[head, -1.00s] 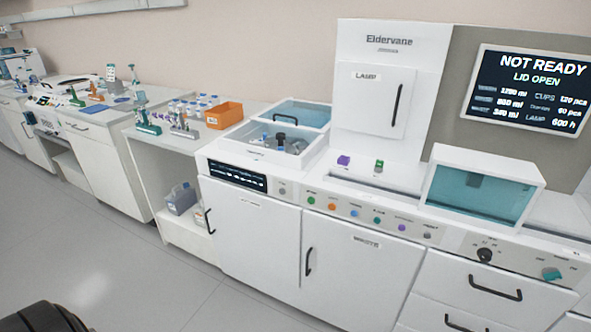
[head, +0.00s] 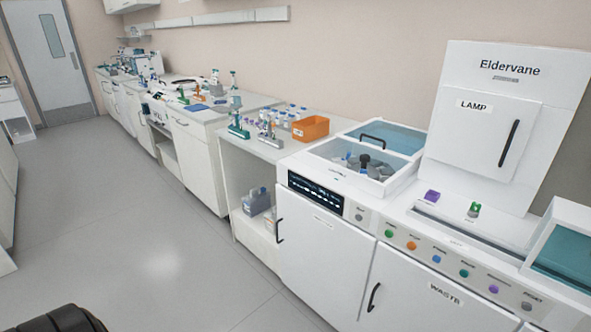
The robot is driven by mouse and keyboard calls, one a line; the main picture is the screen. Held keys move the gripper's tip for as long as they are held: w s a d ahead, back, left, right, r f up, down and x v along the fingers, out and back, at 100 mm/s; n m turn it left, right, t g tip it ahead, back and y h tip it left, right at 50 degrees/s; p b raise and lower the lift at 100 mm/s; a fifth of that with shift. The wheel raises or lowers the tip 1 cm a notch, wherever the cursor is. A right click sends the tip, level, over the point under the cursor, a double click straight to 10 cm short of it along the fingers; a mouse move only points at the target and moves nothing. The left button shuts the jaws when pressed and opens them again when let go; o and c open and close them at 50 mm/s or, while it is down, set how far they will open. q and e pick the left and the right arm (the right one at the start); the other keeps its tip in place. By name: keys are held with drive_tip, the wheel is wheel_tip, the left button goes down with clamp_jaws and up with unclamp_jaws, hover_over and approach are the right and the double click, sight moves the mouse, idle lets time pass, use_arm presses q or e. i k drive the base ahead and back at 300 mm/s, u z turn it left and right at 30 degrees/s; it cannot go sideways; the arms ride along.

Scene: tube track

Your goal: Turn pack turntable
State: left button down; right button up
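No turntable is labelled as the pack turntable in this view. A round well with grey parts and a dark knob (head: 364,160) sits in the open top bay of the white Eldervane machine (head: 325,245). It may be a turntable, but it is too small to tell. A teal-glazed lid (head: 385,136) with a black handle stands behind the well. Neither of my grippers is in view.
A bench with an orange bin (head: 310,128), a green pipette stand (head: 238,131) and several vials stands left of the machine. The lamp door (head: 487,135) and waste door (head: 430,290) are shut. Open floor (head: 150,240) lies at left, with a door (head: 50,55) beyond.

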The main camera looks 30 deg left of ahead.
sight(364, 167)
drive_tip(key=u, duration=0.7)
drive_tip(key=i, duration=1.4)
drive_tip(key=z, duration=0.35)
